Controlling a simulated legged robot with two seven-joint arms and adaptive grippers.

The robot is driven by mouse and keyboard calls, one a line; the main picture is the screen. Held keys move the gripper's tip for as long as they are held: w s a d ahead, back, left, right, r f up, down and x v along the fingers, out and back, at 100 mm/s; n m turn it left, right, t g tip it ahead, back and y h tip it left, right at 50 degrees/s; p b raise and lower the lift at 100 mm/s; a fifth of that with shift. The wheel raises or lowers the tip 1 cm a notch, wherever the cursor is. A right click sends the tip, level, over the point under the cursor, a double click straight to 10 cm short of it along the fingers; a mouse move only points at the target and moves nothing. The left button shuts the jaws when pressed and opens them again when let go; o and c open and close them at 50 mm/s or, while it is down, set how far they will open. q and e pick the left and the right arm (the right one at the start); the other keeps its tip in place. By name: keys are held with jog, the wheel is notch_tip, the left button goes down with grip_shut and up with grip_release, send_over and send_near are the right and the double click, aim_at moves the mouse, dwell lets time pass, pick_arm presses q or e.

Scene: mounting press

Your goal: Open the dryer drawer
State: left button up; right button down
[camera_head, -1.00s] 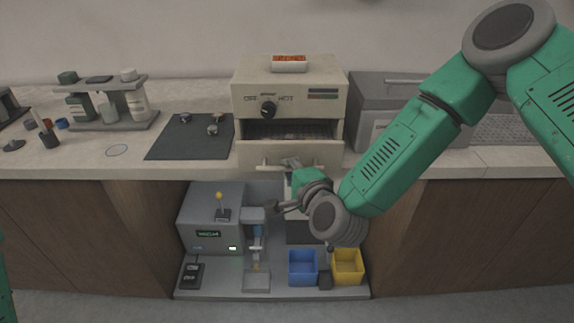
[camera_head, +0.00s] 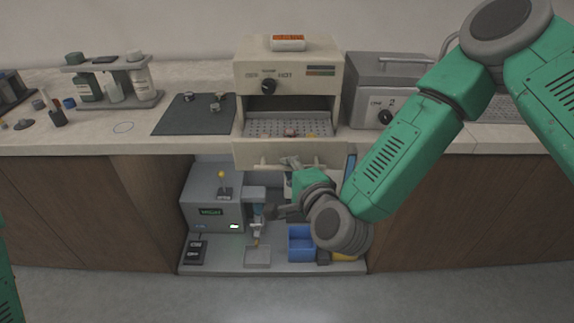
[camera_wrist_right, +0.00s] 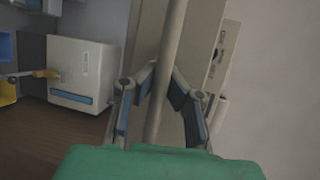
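The dryer (camera_head: 250,78) is a beige box with a dark knob and OFF/HOT lettering, on the counter. Its drawer (camera_head: 325,154) stands pulled out, with a perforated tray inside holding small reddish and yellowish pieces. My right gripper (camera_head: 290,163) is at the drawer front, on its handle (camera_head: 264,165). In the right wrist view, the handle bar (camera_wrist_right: 170,60) runs between the two fingers of my right gripper (camera_wrist_right: 162,80), which close in on both sides of it. My left gripper is out of view; only a bit of green arm shows at the left edge.
A grey device (camera_head: 370,80) stands right of the dryer, a dark mat (camera_head: 180,118) and bottle rack (camera_head: 115,95) left. Below are a grey press machine (camera_head: 210,195), a blue bin (camera_head: 301,248) and a yellow bin (camera_head: 344,257). The floor in front is clear.

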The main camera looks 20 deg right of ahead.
jog(key=c, duration=1.6)
grip_release()
jog(key=shift+d, duration=0.15)
jog(key=shift+o, duration=0.2)
jog(key=a+v, duration=0.1)
jog(key=v, duration=0.6)
jog(key=shift+s+d, duration=0.25)
jog(key=shift+d, duration=0.25)
jog(key=shift+f, duration=0.1)
jog(key=s+a+f+n+g+y, duration=0.1)
jog(key=s+f+n+g, duration=0.45)
jog(key=f, duration=0.45)
jog(key=s+d+f+n+g+h, duration=0.1)
jog(key=s+d+f+n+g, duration=0.4)
jog(key=s, duration=0.4)
jog(key=s+d+f+n+g+h, duration=0.2)
jog(key=s+d+f+n+g, duration=0.2)
jog(key=s+d+f+n, duration=0.3)
jog(key=s+d+f, duration=0.1)
jog(key=s, duration=0.2)
jog(key=shift+s+f+g, duration=0.35)
jog(key=shift+f, duration=0.05)
